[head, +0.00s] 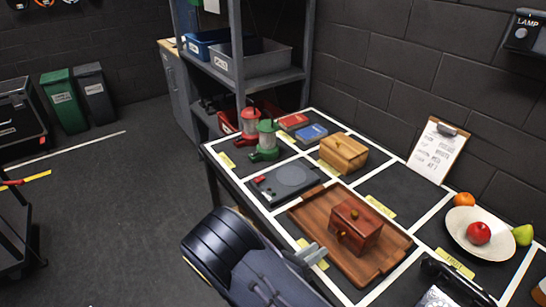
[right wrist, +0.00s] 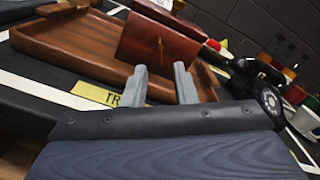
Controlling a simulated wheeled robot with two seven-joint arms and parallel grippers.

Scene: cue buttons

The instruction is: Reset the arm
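My right arm comes up from the bottom of the head view, and its gripper (head: 308,255) is at the near edge of the wooden tray (head: 374,274). In the right wrist view its two grey fingers (right wrist: 160,84) stand apart with nothing between them. A reddish wooden box (head: 355,226) with small knobs sits on the tray, beyond the fingers; it also shows in the right wrist view (right wrist: 158,38). I cannot tell whether the fingers touch the tray. My left gripper is not in view.
Shelving (head: 240,50) stands behind.

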